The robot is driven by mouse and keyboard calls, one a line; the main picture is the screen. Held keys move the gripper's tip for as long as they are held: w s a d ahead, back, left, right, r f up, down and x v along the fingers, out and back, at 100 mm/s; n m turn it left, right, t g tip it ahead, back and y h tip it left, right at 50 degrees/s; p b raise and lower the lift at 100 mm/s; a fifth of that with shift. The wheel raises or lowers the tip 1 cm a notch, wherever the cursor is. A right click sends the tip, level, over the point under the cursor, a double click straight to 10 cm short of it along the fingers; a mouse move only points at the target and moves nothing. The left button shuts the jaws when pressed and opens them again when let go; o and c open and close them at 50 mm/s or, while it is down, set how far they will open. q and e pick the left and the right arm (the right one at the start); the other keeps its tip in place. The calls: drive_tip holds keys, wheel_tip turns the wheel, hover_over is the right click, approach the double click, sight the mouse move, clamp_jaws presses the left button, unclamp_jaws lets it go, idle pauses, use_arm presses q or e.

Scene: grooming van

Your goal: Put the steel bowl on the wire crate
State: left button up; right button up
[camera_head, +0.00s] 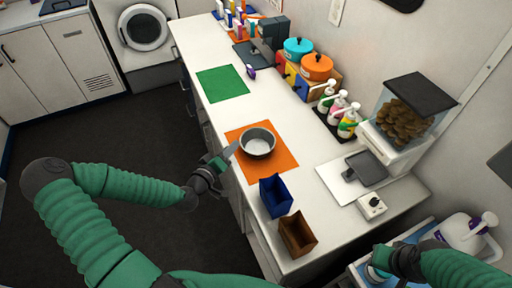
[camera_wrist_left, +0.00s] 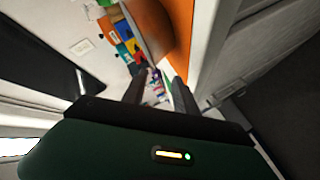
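The steel bowl (camera_head: 257,143) stands upright on an orange mat (camera_head: 283,160) on the long white counter. My left gripper (camera_head: 226,157) is just left of the bowl, at the counter's near edge, pointing toward it. In the left wrist view its two fingers (camera_wrist_left: 158,92) are apart with nothing between them. The bowl's curved side (camera_wrist_left: 148,28) shows beyond the fingers, in front of the orange mat. My right gripper (camera_head: 382,262) is at the lower right, over a cart; its fingers are too hidden to judge. I cannot make out a wire crate in either view.
A blue box (camera_head: 275,197) and a brown box (camera_head: 297,233) stand right of the mat. A green mat (camera_head: 222,83) lies left of it, with clear counter between. Pump bottles (camera_head: 337,108), a treat dispenser (camera_head: 405,118) and a scale (camera_head: 366,167) stand toward the wall.

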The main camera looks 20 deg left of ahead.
sight(242, 139)
use_arm(q)
drive_tip(key=x, duration=0.2)
drive_tip(key=d+x, duration=0.1)
drive_tip(key=x, duration=0.2)
drive_tip(key=shift+w+d+r+p, duration=0.1)
drive_tip(key=shift+w+p, duration=0.15)
drive_tip(key=shift+p, duration=0.1)
drive_tip(key=shift+s+a, duration=0.1)
drive_tip(key=shift+a, duration=0.2)
drive_tip(key=c, duration=0.5)
clamp_jaws()
drive_tip(key=shift+d, duration=0.1)
